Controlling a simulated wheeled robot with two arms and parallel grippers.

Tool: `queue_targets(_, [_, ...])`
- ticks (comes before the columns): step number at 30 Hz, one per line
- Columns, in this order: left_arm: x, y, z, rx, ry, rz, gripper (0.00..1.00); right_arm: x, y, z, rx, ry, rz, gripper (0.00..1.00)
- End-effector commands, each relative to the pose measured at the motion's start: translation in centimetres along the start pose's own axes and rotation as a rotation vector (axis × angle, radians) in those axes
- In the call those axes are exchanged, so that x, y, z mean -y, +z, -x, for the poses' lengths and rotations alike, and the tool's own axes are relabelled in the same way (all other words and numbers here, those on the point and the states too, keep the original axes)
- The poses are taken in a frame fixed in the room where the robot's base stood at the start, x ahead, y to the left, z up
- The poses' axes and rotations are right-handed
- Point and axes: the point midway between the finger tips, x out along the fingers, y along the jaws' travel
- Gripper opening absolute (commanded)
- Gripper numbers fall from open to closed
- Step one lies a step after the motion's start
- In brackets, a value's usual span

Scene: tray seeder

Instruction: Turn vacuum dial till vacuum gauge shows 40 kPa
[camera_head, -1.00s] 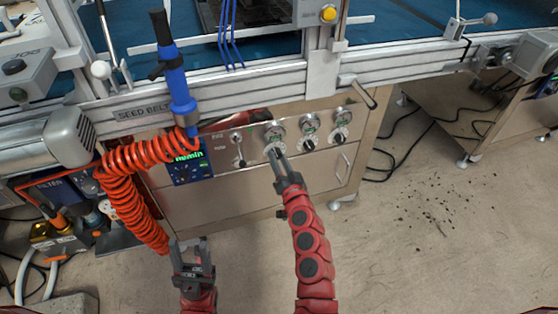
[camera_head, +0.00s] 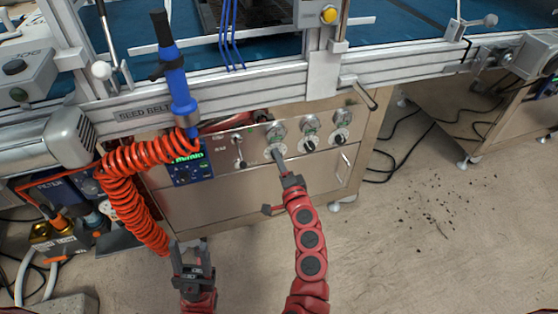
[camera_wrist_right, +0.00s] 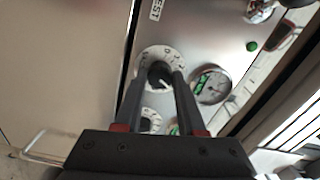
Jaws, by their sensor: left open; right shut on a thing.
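My right gripper (camera_head: 278,155) is at the leftmost of three round dials on the steel panel front. In the right wrist view its two fingers (camera_wrist_right: 158,82) are shut on the dark knob of this dial (camera_wrist_right: 150,56), one on each side. The dial has a pale ring with marks. A round gauge (camera_wrist_right: 211,84) with a green patch sits beside it; its needle and numbers are too small to read. In the head view the gauge (camera_head: 276,131) is just above the dial. My left gripper (camera_head: 190,253) is open and empty, low in front of the cabinet.
Two more dials (camera_head: 309,145) (camera_head: 340,138) with gauges are to the right. A switch (camera_head: 238,153) and a lit blue display (camera_head: 187,168) are to the left. A coiled orange hose (camera_head: 130,195) hangs near my left gripper. Floor at right is mostly clear.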

Motion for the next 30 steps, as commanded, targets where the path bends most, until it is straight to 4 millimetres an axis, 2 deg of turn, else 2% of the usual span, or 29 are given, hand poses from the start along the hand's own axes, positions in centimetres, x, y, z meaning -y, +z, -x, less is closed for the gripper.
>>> queue_targets(20, [0.00, 0.00, -0.04, 0.000, -0.001, 0.000, 0.50, -0.02, -0.14, 0.01, -0.003, 0.000, -0.064, 0.00])
queue_targets(21, [0.00, 0.00, -0.04, 0.000, -0.001, 0.000, 0.50, -0.01, -0.15, 0.00, -0.003, 0.000, -0.063, 0.42])
queue_targets(25, [0.00, 0.01, -0.04, 0.000, -0.001, 0.000, 0.50, -0.02, -0.11, 0.00, -0.002, 0.000, -0.063, 0.66])
queue_targets(26, [0.00, 0.00, -0.04, 0.000, -0.001, 0.000, 0.50, -0.02, -0.10, 0.00, -0.002, 0.000, -0.063, 0.69])
queue_targets(30, [0.00, 0.01, -0.04, 0.000, -0.001, 0.000, 0.50, -0.02, -0.05, 0.00, -0.001, 0.001, -0.063, 0.69])
